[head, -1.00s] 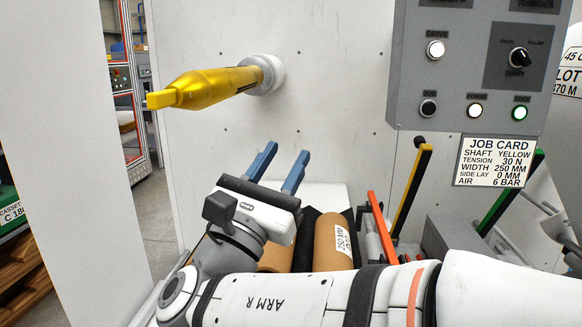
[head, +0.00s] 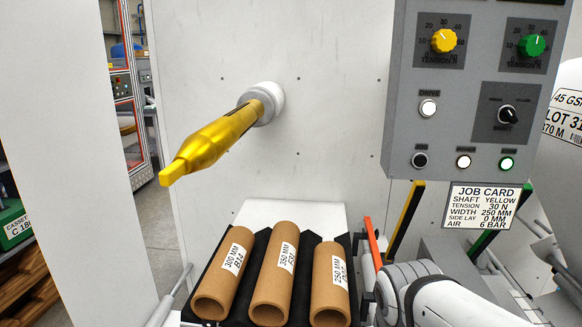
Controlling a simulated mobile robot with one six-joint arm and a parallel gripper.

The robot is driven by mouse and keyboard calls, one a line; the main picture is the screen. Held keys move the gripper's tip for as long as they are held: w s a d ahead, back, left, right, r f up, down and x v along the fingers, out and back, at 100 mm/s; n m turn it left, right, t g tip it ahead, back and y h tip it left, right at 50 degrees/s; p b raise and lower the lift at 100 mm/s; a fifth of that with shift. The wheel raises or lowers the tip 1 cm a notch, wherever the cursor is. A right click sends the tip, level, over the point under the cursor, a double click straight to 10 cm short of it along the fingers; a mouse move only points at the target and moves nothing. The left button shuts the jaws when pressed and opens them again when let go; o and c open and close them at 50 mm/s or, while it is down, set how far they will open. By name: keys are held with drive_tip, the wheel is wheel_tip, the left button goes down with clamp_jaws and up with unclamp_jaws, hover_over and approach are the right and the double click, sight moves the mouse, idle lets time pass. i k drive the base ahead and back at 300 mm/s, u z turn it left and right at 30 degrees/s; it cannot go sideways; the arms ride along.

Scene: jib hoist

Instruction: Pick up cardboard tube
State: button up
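Three brown cardboard tubes lie side by side, open ends towards me, in a black grooved cradle (head: 247,270). The left tube (head: 213,290) is labelled 300 MM. The middle tube (head: 271,292) is labelled 350 MM. The right tube (head: 329,299) is labelled 250 MM. The job card (head: 487,208) reads shaft yellow, width 250 MM. My white arm is at the lower right, beside the right tube. My gripper's fingers are not in view, so I cannot see whether they are open or shut.
A yellow shaft (head: 214,146) sticks out from the white wall panel above the tubes. A grey control box (head: 400,100) hangs at the right. Orange, yellow-black and green bars (head: 405,222) stand right of the cradle. A white roll (head: 565,130) is at the far right.

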sight(330, 304)
drive_tip(key=k, duration=1)
drive_tip(key=u, duration=0.7)
drive_tip(key=i, duration=1)
drive_tip(key=u, duration=0.1)
